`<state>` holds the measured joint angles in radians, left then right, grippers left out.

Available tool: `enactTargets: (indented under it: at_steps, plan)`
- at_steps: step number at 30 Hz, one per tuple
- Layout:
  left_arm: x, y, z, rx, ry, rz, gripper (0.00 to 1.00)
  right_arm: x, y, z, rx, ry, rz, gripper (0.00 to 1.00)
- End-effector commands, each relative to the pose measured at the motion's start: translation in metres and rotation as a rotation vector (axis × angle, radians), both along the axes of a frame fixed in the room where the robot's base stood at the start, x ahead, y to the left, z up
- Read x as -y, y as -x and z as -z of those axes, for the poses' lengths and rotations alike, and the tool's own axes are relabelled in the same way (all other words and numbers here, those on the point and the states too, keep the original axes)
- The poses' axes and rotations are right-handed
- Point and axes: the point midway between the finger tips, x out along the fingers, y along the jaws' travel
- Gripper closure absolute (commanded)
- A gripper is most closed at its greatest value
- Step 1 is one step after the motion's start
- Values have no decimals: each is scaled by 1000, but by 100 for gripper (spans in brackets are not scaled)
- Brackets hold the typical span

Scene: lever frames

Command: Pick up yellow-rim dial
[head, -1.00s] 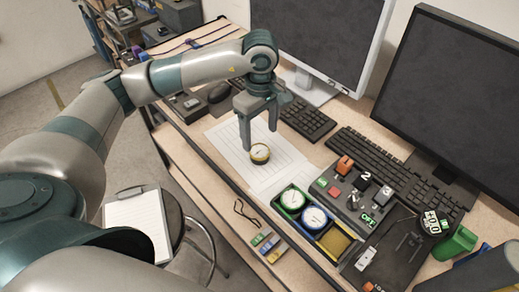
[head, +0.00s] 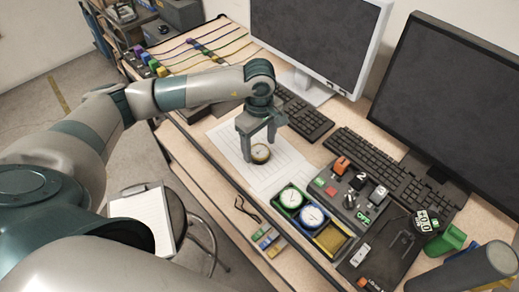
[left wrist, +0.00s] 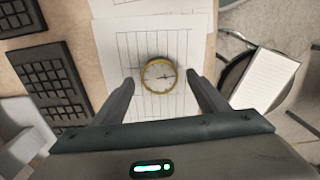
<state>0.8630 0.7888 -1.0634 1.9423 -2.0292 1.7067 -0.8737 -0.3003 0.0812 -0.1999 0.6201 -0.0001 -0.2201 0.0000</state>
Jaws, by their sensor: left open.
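The yellow-rim dial (head: 260,153) lies face up on a lined paper sheet (head: 283,172) on the desk. It has a pale round face. In the left wrist view the dial (left wrist: 159,76) sits between and just beyond the two fingertips. My left gripper (head: 259,151) is open, pointing down, with its fingers on either side of the dial. My right gripper is not in view.
A tray with a green-framed dial (head: 291,198), a blue-framed dial (head: 312,216) and a yellow compartment (head: 333,240) stands to the right. Beyond are a control box (head: 350,188), keyboards (head: 380,165) and monitors (head: 447,95). Dark glasses (head: 246,208) lie near the front edge.

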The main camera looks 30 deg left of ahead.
Motion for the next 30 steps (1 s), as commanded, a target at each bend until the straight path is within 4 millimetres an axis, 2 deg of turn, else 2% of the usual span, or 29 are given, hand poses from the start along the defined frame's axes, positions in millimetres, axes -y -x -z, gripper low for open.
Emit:
enactTargets:
  at_steps: [1,6,18,19,20,24,25,30]
  plan:
    - [0,0,3,-1,1,0,33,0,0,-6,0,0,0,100]
    - [0,0,12,0,0,1,33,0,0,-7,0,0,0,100]
    - [0,0,12,1,0,1,33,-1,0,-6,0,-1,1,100]
    - [0,0,12,1,0,1,35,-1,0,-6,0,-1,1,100]
    - [0,0,12,1,0,1,42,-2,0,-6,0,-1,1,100]
    - [0,0,12,1,0,1,76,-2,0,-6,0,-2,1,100]
    - [0,0,12,1,0,1,80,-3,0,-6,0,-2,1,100]
    - [0,0,12,1,0,1,80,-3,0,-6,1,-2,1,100]
